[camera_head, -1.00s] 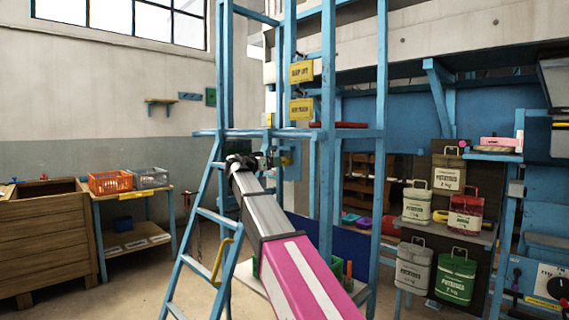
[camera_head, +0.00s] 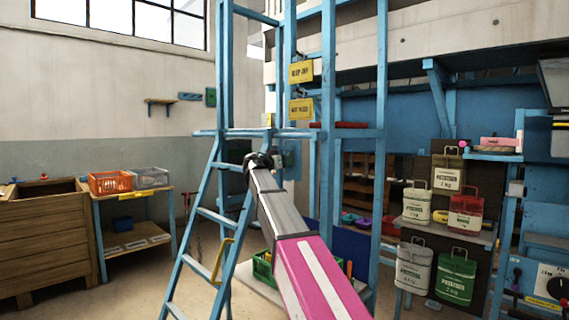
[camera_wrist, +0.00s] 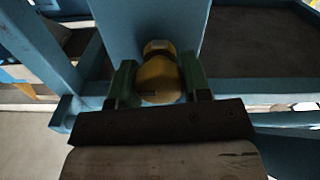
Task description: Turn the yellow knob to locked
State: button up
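The yellow knob (camera_wrist: 160,80) shows in the wrist view, with a brass-coloured end above it, against a blue post or panel (camera_wrist: 150,20). My gripper (camera_wrist: 160,78) has its two green fingers on either side of the knob, close against it. I cannot tell whether they press on it or a thin gap remains. In the head view my gripper (camera_head: 262,160) is beside the blue frame, at the height of its crossbar. The knob is not made out there; my gripper and arm cover that area. The knob's locked mark is not readable.
A blue ladder (camera_head: 216,215) leans left of my arm, and blue posts (camera_head: 327,110) stand to its right. Yellow signs (camera_head: 301,108) hang above. Open floor lies at the lower left.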

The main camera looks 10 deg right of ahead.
jog(key=shift+c, duration=1)
jog(key=n, duration=0.4)
jog(key=shift+n, duration=0.4)
jog(key=n, duration=0.9)
jog(key=shift+f+n, duration=0.1)
jog(key=shift+n, duration=2)
